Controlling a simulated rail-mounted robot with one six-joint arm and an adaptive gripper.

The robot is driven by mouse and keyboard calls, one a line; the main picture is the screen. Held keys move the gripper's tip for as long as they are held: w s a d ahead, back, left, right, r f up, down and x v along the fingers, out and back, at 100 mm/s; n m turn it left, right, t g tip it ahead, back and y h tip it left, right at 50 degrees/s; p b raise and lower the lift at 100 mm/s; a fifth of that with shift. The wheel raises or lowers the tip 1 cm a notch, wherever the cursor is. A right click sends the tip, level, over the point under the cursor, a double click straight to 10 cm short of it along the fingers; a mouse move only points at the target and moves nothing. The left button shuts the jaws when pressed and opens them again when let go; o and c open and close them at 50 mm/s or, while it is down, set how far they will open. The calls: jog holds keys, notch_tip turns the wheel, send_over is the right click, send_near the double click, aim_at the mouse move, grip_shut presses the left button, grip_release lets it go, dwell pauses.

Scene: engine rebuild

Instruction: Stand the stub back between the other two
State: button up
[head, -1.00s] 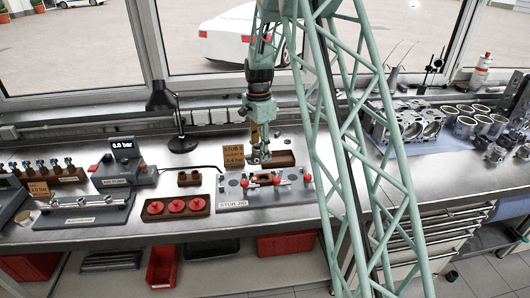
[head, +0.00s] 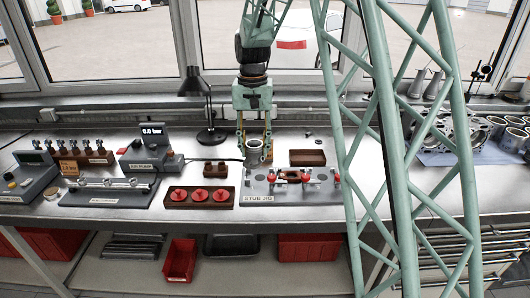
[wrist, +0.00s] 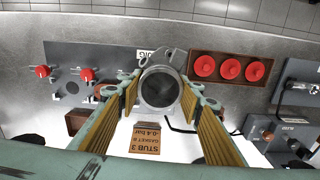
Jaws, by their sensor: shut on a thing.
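My gripper (head: 255,146) is shut on the stub (head: 257,153), a short grey metal tube with a flange. In the wrist view the stub (wrist: 160,88) sits between the two yellow-padded fingers, and I look into its dark bore. The stub is held over the left back part of the grey stub jig (head: 262,188); its exact height above the bench is hard to tell. The jig, with red knobs (head: 272,177), also shows in the wrist view (wrist: 115,58). I cannot make out two other stubs with certainty.
A wooden tray with red caps (head: 198,197) lies left of the jig. An empty brown tray (head: 307,158) lies behind it. A black lamp (head: 211,135) stands at the back. A card reading STUB 3 (wrist: 145,140) shows below the stub in the wrist view. Cylinder parts (head: 470,135) stand at right.

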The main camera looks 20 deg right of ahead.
aim_at(245, 161)
jog(key=a+n, duration=0.1)
jog(key=s+a+n+b, duration=0.1)
jog(key=a, duration=0.1)
jog(key=s+a+r+n+b, duration=0.1)
jog(key=shift+s+a+n, duration=0.2)
jog(key=shift+n, duration=0.2)
jog(key=shift+s+a+r+n, duration=0.15)
jog(key=shift+s+a+n, duration=0.2)
jog(key=shift+a+n, duration=0.15)
jog(key=shift+d, duration=0.15)
